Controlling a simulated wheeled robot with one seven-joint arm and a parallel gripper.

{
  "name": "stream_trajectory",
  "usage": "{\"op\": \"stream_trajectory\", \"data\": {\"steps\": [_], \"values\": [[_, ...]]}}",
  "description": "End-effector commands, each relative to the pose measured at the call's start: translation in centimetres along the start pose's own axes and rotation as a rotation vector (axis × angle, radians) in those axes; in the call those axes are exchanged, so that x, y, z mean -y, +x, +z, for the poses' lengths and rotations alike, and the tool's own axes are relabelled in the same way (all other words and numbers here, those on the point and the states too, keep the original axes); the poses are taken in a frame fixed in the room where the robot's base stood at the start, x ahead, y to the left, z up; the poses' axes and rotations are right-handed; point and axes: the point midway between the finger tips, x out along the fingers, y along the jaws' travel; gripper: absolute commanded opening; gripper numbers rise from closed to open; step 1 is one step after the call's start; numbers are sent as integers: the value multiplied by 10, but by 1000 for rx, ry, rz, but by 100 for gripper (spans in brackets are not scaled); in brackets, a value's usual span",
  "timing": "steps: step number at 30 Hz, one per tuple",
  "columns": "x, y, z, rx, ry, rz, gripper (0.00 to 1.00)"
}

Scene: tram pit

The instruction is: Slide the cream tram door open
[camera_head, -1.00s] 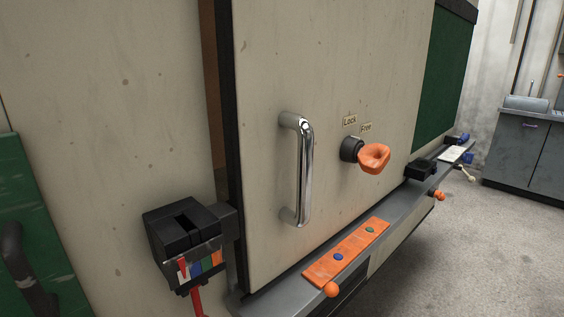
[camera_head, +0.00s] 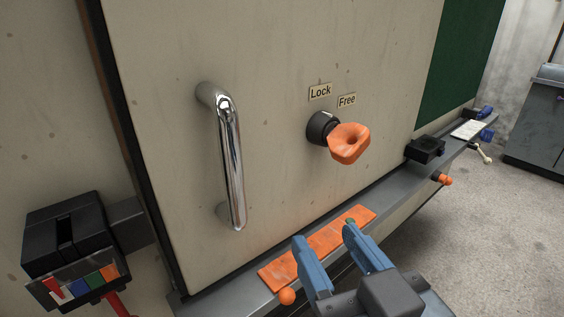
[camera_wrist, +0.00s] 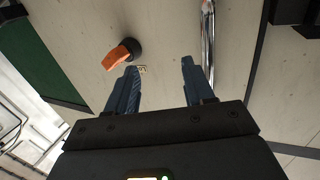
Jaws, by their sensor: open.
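The cream tram door (camera_head: 270,50) fills the middle of the head view, with a dark edge strip along its left side. A vertical chrome handle (camera_head: 231,160) is fixed on it. Right of the handle is an orange knob (camera_head: 348,143) on a black boss, below labels reading Lock and Free. My gripper (camera_head: 322,243), with blue fingers, is open and empty at the bottom of the head view, in front of the ledge and below the knob. In the wrist view my gripper (camera_wrist: 160,75) faces the door (camera_wrist: 165,25); the knob (camera_wrist: 123,54) is upper left and the chrome handle (camera_wrist: 208,45) upper right.
A grey ledge (camera_head: 395,178) runs under the door, bearing an orange plate (camera_head: 282,271) and a black block (camera_head: 425,149). An orange ball-ended lever (camera_head: 287,296) sticks out below. A black box with coloured tabs (camera_head: 66,240) is at left. Grey floor (camera_head: 500,215) is open at right.

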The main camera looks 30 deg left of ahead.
Motion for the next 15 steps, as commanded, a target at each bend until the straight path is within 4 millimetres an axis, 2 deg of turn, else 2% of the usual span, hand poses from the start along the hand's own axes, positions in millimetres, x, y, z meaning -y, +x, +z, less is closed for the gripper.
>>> {"op": "stream_trajectory", "data": {"steps": [1, 6, 9, 15], "values": [[15, 11, -19, -18, -6, -42, 52], [51, 31, -58, -39, -22, -141, 52], [62, 35, -70, -44, -29, -171, 52], [71, 49, -77, -44, -32, -188, 52]]}}
